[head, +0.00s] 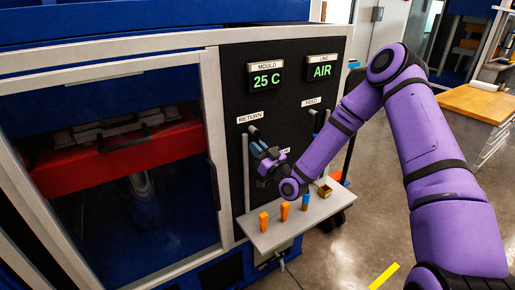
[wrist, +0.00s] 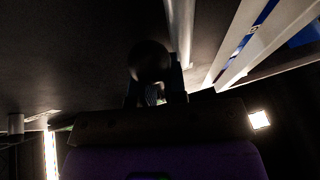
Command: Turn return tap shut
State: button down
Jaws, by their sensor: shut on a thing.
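The return tap sits on the black panel under the RETURN label (head: 250,117), on a vertical grey pipe (head: 246,185). My gripper (head: 262,152) is at the tap, in front of the pipe and below the label. In the wrist view, my gripper's two fingers (wrist: 158,88) close on the tap's dark round handle (wrist: 149,58). My gripper and wrist hide most of the tap in the head view, so its exact angle cannot be told.
Displays read MOULD 25 C (head: 266,80) and LINE AIR (head: 322,71). The FEED label (head: 311,102) is to the right. A grey shelf (head: 262,240) below holds orange pegs (head: 263,222) and a blue-topped one (head: 305,202). A glazed press with a red platen (head: 120,160) stands left.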

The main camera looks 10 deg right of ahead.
jog(key=c, duration=1.2)
grip_release()
jog(key=v, duration=1.1)
